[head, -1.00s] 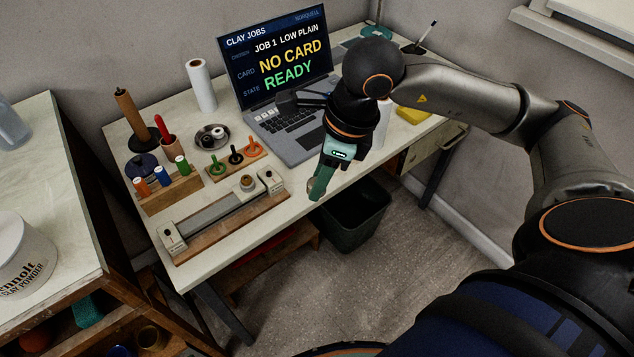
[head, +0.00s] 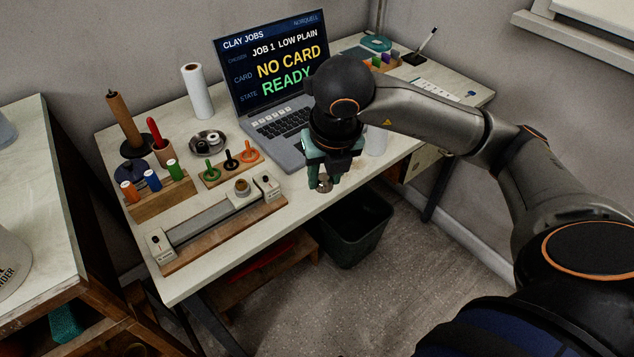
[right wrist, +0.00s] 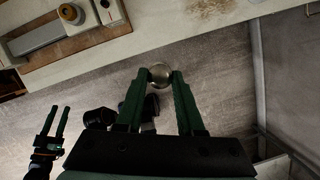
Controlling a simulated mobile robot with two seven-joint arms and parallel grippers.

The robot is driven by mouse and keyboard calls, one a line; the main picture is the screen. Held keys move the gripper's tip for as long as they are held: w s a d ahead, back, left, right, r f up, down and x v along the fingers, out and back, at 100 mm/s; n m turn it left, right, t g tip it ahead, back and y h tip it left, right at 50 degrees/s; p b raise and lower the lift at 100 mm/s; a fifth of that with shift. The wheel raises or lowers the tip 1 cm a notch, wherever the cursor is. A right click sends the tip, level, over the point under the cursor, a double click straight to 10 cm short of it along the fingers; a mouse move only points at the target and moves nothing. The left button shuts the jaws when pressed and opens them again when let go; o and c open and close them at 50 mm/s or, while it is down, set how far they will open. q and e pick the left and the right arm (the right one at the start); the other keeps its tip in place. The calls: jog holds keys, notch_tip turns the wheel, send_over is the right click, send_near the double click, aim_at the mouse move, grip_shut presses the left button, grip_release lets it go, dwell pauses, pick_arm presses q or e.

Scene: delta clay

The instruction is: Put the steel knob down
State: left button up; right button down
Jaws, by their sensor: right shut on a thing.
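The steel knob (head: 324,186) is a small round metal piece at the tips of my right gripper (head: 323,181). In the right wrist view the knob (right wrist: 160,74) sits between the two green fingertips, which are shut on it. It is held in the air near the front edge of the bench (head: 222,262), and floor shows behind it in the wrist view. My left gripper (right wrist: 52,122) shows at the lower left of the right wrist view, its two fingers apart and nothing between them. It is out of the head view.
A wooden rail fixture (head: 215,222) lies along the bench front. A laptop (head: 281,128) stands behind my right gripper. A dark bin (head: 352,230) stands on the floor below.

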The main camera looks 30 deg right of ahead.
jog(key=w+d+f, duration=0.1)
jog(key=w+f, duration=0.1)
jog(key=w+d+f, duration=0.1)
jog(key=w+f, duration=0.2)
jog(key=w+d+f+b, duration=0.1)
jog(key=w+f, duration=0.1)
jog(key=w, duration=0.1)
jog(key=shift+d+f, duration=0.15)
jog(key=shift+d, duration=0.25)
jog(key=shift+w+d+f, duration=0.1)
jog(key=shift+f, duration=1.65)
jog(key=shift+f+b, duration=0.2)
jog(key=shift+b, duration=0.15)
jog(key=c, duration=0.5)
grip_release()
jog(key=shift+r, duration=0.1)
